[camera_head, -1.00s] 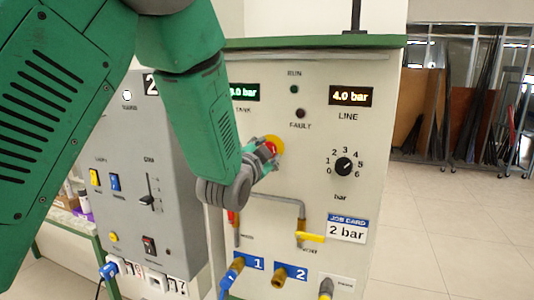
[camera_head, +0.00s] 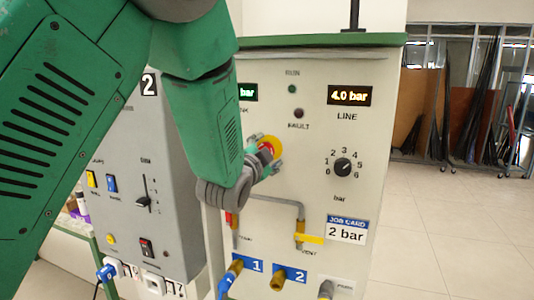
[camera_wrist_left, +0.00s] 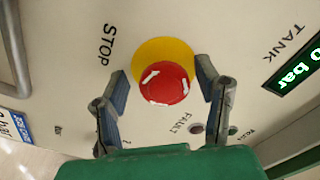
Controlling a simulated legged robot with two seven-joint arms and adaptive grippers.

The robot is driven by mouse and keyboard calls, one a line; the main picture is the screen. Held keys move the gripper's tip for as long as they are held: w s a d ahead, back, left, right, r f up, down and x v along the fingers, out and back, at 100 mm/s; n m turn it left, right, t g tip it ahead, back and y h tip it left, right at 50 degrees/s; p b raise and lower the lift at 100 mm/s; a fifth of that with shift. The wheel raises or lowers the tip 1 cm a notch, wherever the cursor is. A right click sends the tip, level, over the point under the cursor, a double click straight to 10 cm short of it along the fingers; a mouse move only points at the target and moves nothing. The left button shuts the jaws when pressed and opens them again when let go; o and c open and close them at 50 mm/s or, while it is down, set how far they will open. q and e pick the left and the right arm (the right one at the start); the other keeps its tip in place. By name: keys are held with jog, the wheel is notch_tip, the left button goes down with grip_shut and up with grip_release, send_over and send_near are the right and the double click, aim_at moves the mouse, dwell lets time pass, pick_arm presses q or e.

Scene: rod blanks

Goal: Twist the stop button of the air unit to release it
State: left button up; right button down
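The stop button (camera_head: 267,148) is a red mushroom head with white arrows on a yellow round plate, on the front of the pale air unit (camera_head: 375,120). In the left wrist view the red head (camera_wrist_left: 164,84) is near the middle, with the word STOP beside it. My left gripper (camera_head: 266,156) is at the button in the head view. In the wrist view its two fingers (camera_wrist_left: 163,84) stand apart on either side of the red head. A gap shows at the left finger; the right one is close to the plate's edge, and I cannot tell whether it touches. My right gripper is not in view.
A pressure dial (camera_head: 342,167) and a 4.0 bar LINE display (camera_head: 352,95) are right of the button. Below are a grey pipe with a yellow handle (camera_head: 310,239) and hose ports. A grey switch panel (camera_head: 150,220) stands left. Floor at right is clear.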

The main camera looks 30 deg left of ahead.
pick_arm(q)
jog(key=shift+s+r, duration=0.1)
jog(key=shift+s, duration=0.35)
jog(key=v, duration=0.6)
jog(key=shift+s+d, duration=0.2)
jog(key=shift+d, duration=0.05)
